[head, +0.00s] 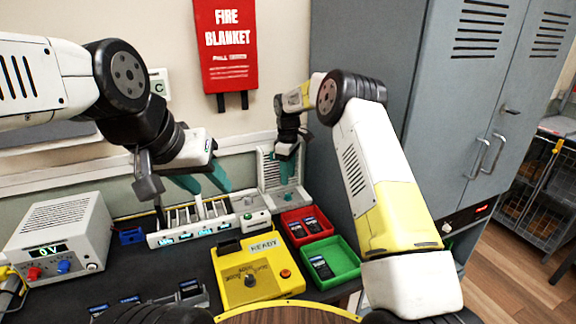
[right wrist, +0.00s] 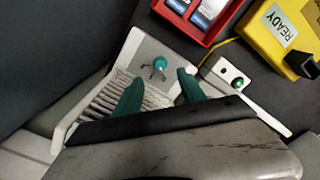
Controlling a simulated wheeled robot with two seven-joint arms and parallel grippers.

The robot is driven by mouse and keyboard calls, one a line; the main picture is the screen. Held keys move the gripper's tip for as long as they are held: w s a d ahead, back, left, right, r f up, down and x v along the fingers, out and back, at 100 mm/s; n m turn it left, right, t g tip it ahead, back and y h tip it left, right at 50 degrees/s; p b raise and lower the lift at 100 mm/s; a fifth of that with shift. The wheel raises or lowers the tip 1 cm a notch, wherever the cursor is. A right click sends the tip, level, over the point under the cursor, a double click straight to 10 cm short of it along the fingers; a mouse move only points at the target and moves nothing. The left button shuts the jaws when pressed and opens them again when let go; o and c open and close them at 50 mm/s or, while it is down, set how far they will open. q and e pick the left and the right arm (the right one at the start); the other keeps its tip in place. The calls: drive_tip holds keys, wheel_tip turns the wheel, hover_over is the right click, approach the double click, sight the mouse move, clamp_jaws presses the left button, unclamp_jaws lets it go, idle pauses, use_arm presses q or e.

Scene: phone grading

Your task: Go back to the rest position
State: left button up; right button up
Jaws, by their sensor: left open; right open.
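My left gripper (head: 205,182) is open and empty, its teal fingers above the white slotted rack (head: 190,238) at the back of the bench. My right gripper (head: 286,168) is in front of a white ribbed stand (head: 268,195) by the back wall. In the right wrist view, my right gripper's teal fingers (right wrist: 160,92) are apart with nothing between them. The stand (right wrist: 140,50) lies beyond them with a teal knob (right wrist: 159,63) on its plate. Whether the fingers touch the stand cannot be told.
A red tray (head: 283,228) and a green tray (head: 350,268) hold dark phones. A yellow tester (head: 222,290) marked READY sits in the middle. A white power supply (head: 62,232) stands at left. A grey cabinet (head: 385,60) bounds the right side.

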drive_tip(key=s+d+r+m+t+y, duration=0.1)
drive_tip(key=s+d+r+m+t, duration=0.15)
drive_tip(key=s+d+r, duration=0.5)
drive_tip(key=s+d+r+m+t, duration=0.15)
drive_tip(key=s+r+m, duration=0.25)
drive_tip(key=s+r, duration=0.8)
drive_tip(key=s+d+r+m+t, duration=0.1)
drive_tip(key=s+d+r+m, duration=0.1)
drive_tip(key=s, duration=0.8)
drive_tip(key=s+d+r+m+t+y, duration=0.1)
drive_tip(key=s+d+r+m, duration=0.1)
drive_tip(key=s, duration=0.8)
drive_tip(key=shift+s+d+m, duration=0.3)
drive_tip(key=shift+d+m, duration=0.3)
drive_tip(key=shift+m, duration=0.55)
drive_tip(key=shift+s+f, duration=0.3)
drive_tip(key=shift+s, duration=0.05)
drive_tip(key=shift+c, duration=0.5)
